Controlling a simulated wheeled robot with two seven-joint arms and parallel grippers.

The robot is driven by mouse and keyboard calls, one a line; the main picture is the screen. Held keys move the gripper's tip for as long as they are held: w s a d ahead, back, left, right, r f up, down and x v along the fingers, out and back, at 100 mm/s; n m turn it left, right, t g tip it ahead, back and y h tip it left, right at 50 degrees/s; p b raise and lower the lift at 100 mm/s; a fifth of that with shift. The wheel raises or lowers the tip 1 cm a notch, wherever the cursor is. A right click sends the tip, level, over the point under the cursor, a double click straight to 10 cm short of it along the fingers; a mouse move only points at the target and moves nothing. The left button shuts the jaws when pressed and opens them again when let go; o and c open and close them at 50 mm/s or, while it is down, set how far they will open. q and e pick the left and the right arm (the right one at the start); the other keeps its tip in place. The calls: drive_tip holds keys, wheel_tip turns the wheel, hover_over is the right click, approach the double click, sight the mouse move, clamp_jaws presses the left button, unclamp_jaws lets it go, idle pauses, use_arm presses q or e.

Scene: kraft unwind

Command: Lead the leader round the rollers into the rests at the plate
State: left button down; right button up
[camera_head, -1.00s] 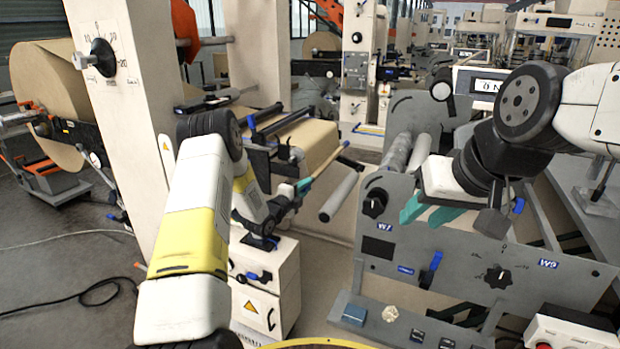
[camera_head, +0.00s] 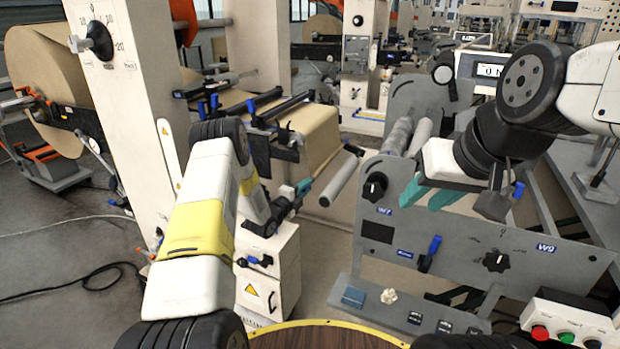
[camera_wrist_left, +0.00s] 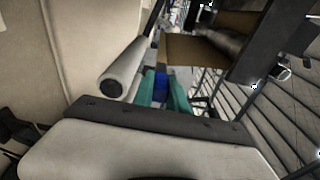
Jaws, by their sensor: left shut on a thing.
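The brown kraft leader (camera_head: 318,130) comes off the unwind machine at the centre left, and its end slopes down toward my left gripper (camera_head: 303,187). The left gripper is shut on a blue piece (camera_wrist_left: 160,88) at the leader's edge, between teal fingers in the left wrist view. A pale roller (camera_head: 340,180) lies just right of the left gripper; it also shows in the left wrist view (camera_wrist_left: 125,68). More rollers (camera_head: 408,140) sit behind the grey plate (camera_head: 470,232). My right gripper (camera_head: 430,195) is empty, its teal fingers apart, above the plate. I cannot make out the rests.
A white cabinet (camera_head: 270,275) stands below my left gripper. A white column (camera_head: 118,110) and a large kraft roll (camera_head: 48,80) are at the left. A button box (camera_head: 565,325) is at the lower right. A round wood-topped surface (camera_head: 320,338) is at the bottom edge.

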use_arm(q)
wheel_tip(320, 180, down, 13)
drive_tip(key=shift+r, duration=0.2)
idle(0.6)
drive_tip(key=shift+s+d+f, duration=0.3)
drive_tip(key=shift+d+f, duration=0.55)
drive_tip(key=s+d, duration=0.3)
drive_tip(key=d, duration=0.5)
idle(0.3)
